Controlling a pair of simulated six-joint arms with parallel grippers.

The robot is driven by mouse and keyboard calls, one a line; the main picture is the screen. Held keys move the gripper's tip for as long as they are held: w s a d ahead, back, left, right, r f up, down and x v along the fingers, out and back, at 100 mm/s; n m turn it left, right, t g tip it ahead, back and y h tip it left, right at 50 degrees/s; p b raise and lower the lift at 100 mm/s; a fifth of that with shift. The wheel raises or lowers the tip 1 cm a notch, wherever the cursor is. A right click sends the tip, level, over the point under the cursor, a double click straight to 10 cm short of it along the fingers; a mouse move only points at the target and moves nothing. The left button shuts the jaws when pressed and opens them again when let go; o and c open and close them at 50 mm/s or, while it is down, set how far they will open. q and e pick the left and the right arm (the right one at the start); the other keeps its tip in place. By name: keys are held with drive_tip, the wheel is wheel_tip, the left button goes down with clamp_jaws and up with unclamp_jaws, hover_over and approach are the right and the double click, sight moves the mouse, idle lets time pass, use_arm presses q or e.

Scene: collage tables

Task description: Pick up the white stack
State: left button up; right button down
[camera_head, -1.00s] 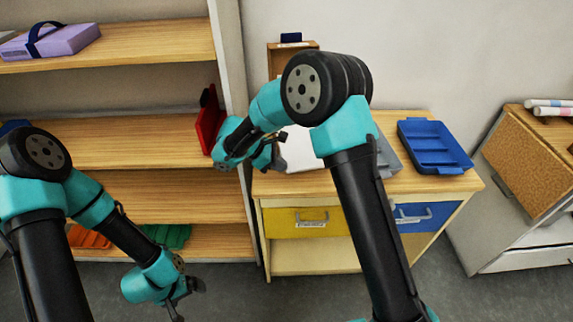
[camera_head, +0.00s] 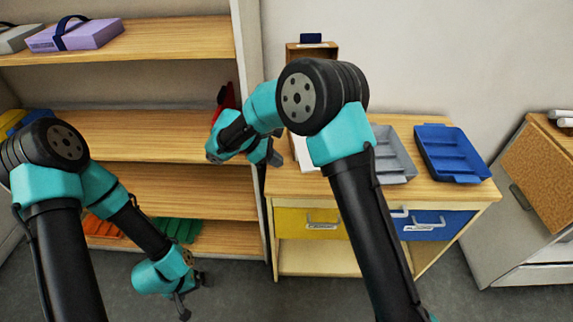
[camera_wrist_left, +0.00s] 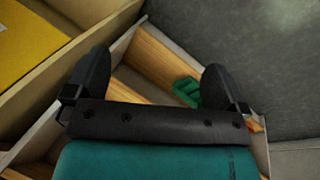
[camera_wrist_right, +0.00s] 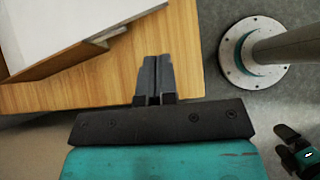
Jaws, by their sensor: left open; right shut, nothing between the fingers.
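The white stack (camera_wrist_right: 60,28) shows in the right wrist view at the upper left, lying in a wooden tray on a wooden tabletop. In the head view only a strip of white (camera_head: 301,152) shows on the low cabinet, mostly behind my right arm. My right gripper (camera_wrist_right: 155,65) is shut and empty, over the tabletop's edge, to the right of the stack and apart from it. In the head view it hangs in front of the cabinet's left side (camera_head: 272,160). My left gripper (camera_head: 187,303) is open and empty, low over the floor before the shelves; its spread fingers show in the left wrist view (camera_wrist_left: 152,78).
The cabinet top (camera_head: 405,190) also holds a grey tray (camera_head: 392,155) and a blue tray (camera_head: 452,152). A wooden box stands behind (camera_head: 312,52). Shelves (camera_head: 130,135) at left carry a purple box (camera_head: 75,36), with green (camera_head: 178,229) and orange trays low down.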

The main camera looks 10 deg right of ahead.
drive_tip(key=v, duration=0.7)
drive_tip(key=shift+a+r, duration=0.15)
drive_tip(key=shift+a, duration=0.05)
